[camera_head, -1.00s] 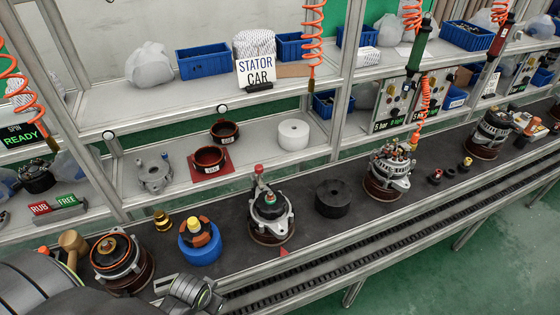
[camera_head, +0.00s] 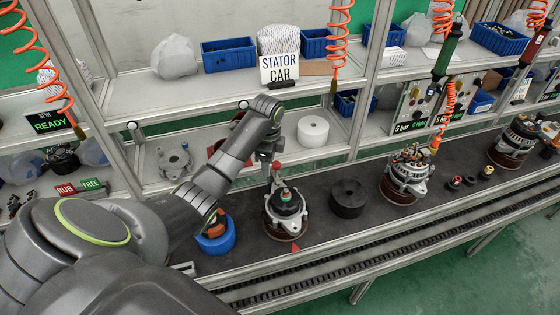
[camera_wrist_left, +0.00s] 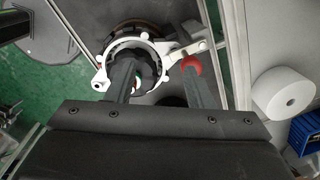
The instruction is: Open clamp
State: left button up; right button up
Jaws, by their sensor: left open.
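The clamp shows as a red-knobbed lever (camera_head: 276,167) on the fixture with the silver alternator housing (camera_head: 285,206), on the dark bench. In the left wrist view, its red knob (camera_wrist_left: 192,62) lies at the tip of the right-hand finger, and the pale ring-shaped housing (camera_wrist_left: 104,62) lies beyond the left-hand finger. My left gripper (camera_head: 268,156) is open, pointing down just above the red knob. It also shows in the left wrist view (camera_wrist_left: 160,66). I cannot tell whether a finger touches the knob. My right gripper is not in view.
A black cylinder (camera_head: 348,198) stands right of the fixture, and a blue round holder (camera_head: 217,240) stands left, partly behind my arm. A white roll (camera_head: 313,131) sits on the shelf behind. Another alternator (camera_head: 406,178) stands farther right. An orange coiled hose (camera_head: 340,35) hangs above.

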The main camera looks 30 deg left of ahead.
pick_arm(q)
jog(key=w+r+m, duration=0.3)
jog(key=w+r, duration=0.2)
jog(key=r, duration=0.6)
jog(key=b, duration=0.8)
send_over(276, 163)
notch_tip(276, 163, down, 9)
jog(key=shift+r, duration=0.15)
notch_tip(276, 163, down, 7)
jog(key=shift+r+p, duration=0.1)
jog(key=shift+p, duration=1.1)
jog(key=shift+f, duration=0.9)
jog(key=shift+c, duration=0.3)
jog(key=c, duration=0.9)
jog(key=shift+r, duration=0.1)
